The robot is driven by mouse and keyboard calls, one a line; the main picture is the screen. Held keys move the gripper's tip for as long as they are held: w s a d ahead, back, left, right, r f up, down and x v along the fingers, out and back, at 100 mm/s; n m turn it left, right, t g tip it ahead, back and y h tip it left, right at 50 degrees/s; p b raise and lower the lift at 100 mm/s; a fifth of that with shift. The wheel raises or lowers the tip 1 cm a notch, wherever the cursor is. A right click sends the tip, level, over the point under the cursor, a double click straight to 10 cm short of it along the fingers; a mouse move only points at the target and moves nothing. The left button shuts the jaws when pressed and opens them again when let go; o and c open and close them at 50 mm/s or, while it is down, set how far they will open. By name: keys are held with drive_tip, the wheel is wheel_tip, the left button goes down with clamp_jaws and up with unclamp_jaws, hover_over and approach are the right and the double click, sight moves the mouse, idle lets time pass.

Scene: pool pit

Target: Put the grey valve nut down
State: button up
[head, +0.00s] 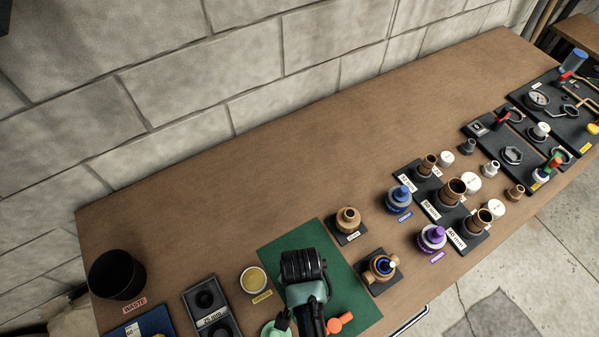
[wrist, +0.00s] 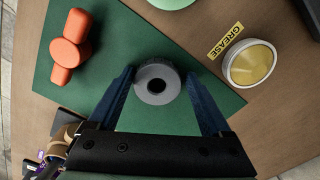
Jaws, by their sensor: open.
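The grey valve nut (wrist: 157,81), a round ring with a dark central hole, appears to sit flat on the green mat (wrist: 100,50) in the wrist view. My gripper (wrist: 158,78) is open, with one blue finger on each side of the nut. A gap shows between the nut and each fingertip, clearer on the right. In the head view my arm covers the nut, and the green mat (head: 350,291) shows around it.
An orange handle (wrist: 68,52) lies on the mat left of the nut. A grease tin (wrist: 250,62) stands off the mat to the right. In the head view a black waste bin (head: 117,276) is at the left, and several valve fittings (head: 452,192) stand to the right.

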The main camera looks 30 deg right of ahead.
drive_tip(key=shift+s+d+f, duration=0.15)
drive_tip(key=shift+s+f, duration=0.1)
drive_tip(key=shift+s, duration=0.2)
wheel_tip(320, 180, up, 14)
drive_tip(key=f, duration=0.1)
drive_tip(key=w+d+r+n+t+h, duration=0.15)
drive_tip(key=w+r+n+t, duration=0.45)
drive_tip(key=w+r, duration=1.15)
drive_tip(key=w+a+r+t, duration=0.1)
drive_tip(key=w+r+t, duration=0.25)
drive_tip(key=r, duration=0.35)
drive_tip(key=w+a+r+t, duration=0.25)
drive_tip(key=r+t, duration=0.25)
drive_tip(key=r, duration=0.3)
wheel_tip(320, 180, up, 16)
drive_tip(key=s+a+n+t, duration=0.1)
drive_tip(key=a+n+t, duration=0.15)
drive_tip(key=t, duration=0.35)
drive_tip(key=s+a+r+n+t, duration=0.1)
drive_tip(key=s+a+r+t, duration=0.1)
drive_tip(key=s+r, duration=0.3)
drive_tip(key=s+a+r+n+t+y, duration=0.1)
drive_tip(key=s+r+t, duration=0.4)
drive_tip(key=r, duration=0.7)
drive_tip(key=shift+s+a+r+n, duration=0.35)
drive_tip(key=shift+a+n, duration=0.1)
drive_tip(key=shift+a, duration=0.25)
drive_tip(key=shift+y, duration=0.25)
